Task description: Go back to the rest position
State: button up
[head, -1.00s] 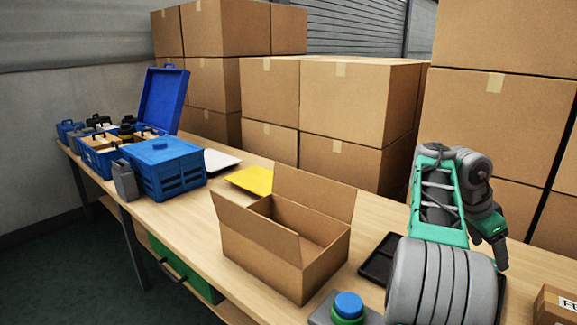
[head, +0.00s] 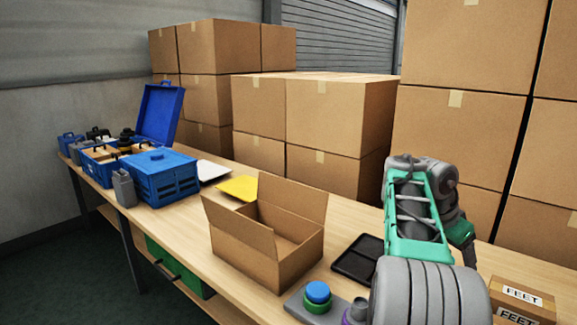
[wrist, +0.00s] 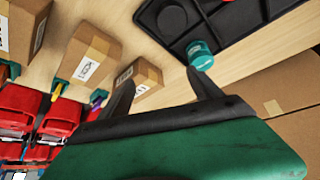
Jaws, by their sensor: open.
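My gripper (wrist: 155,92) shows in the wrist view with its two dark fingers spread apart and nothing between them. It hangs above the table, near several small labelled boxes and a black tray (wrist: 238,30). A teal round piece (wrist: 200,54) lies at the tray's edge, close to the right finger in the picture. In the head view my arm is at the right, and the fingers are hidden behind it.
An open cardboard box (head: 245,250) stands mid-table, with a dark tray (head: 357,260) beside it. A blue crate (head: 160,178) stands at left. Stacked cartons (head: 340,120) rise behind the table. Red bins (wrist: 60,118) show in the wrist view.

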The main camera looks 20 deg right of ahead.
jog(key=w+a+r+n+t+y+p, duration=0.1)
jog(key=w+a+r+n+p, duration=0.25)
jog(key=a, duration=0.45)
jog(key=w+a+r+n+t+p, duration=0.1)
jog(key=w+a+r+n+p, duration=0.15)
jog(key=a+p, duration=0.45)
jog(key=w+a+r+n+t+y+p, duration=0.1)
jog(key=w+a+r+n+t+p, duration=0.2)
jog(key=a, duration=0.7)
jog(key=s+a+n+y+p, duration=0.1)
jog(key=s+a+n+p, duration=0.3)
jog(key=a, duration=0.6)
jog(key=s+a+n+y+p, duration=0.2)
jog(key=s+a+n+p, duration=0.2)
jog(key=a, duration=0.6)
jog(key=shift+s+n+g+y, duration=0.15)
jog(key=shift+n+g+y, duration=0.2)
jog(key=shift+n, duration=0.35)
jog(key=shift+r, duration=0.15)
